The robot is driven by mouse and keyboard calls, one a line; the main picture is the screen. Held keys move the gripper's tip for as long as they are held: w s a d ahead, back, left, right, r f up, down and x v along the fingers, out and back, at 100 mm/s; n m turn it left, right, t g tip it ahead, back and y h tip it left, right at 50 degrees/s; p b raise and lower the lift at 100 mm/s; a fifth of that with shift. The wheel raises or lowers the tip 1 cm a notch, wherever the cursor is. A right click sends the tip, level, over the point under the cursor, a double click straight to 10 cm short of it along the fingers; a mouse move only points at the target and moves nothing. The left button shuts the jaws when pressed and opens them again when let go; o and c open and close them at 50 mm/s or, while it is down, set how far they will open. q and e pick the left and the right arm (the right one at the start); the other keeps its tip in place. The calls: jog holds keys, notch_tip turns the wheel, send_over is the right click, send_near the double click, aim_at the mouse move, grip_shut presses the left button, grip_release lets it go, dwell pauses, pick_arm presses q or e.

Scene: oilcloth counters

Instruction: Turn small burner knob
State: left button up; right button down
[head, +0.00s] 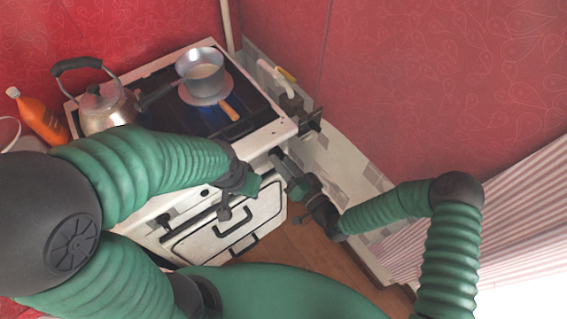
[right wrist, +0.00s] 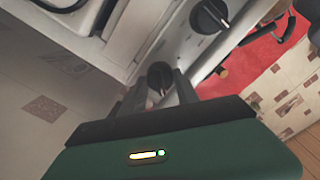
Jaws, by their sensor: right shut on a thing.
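A white stove (head: 285,128) with a dark cooktop stands against the red wall. In the right wrist view a small black knob (right wrist: 160,73) on its front panel sits between the fingertips of my right gripper (right wrist: 159,86), which is shut on it. In the head view my right gripper (head: 277,157) reaches the stove's front right corner and hides that knob. A larger black knob (right wrist: 209,15) shows further along the panel, apart from the gripper. My left gripper (head: 243,187) hangs over the stove front near the oven door; its fingers are not clear enough to judge.
A metal kettle (head: 108,112) stands at the cooktop's left. A saucepan (head: 201,73) and a wooden-handled pan (head: 208,92) are on the cooktop, with a blue glow beside them. An orange bottle (head: 42,117) is at far left. The oven door (head: 215,232) is below; wooden floor is at right.

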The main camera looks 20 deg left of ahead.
jog(key=shift+w+d+r+m+b, duration=0.1)
jog(key=shift+m+b, duration=0.6)
jog(key=shift+m, duration=1.75)
jog(key=shift+w+m+b, duration=0.1)
jog(key=shift+m+b, duration=0.55)
jog(key=shift+m, duration=1.8)
jog(key=c, duration=1.2)
grip_release()
jog(key=o, duration=0.3)
jog(key=shift+w, duration=0.1)
jog(key=shift+a, duration=0.2)
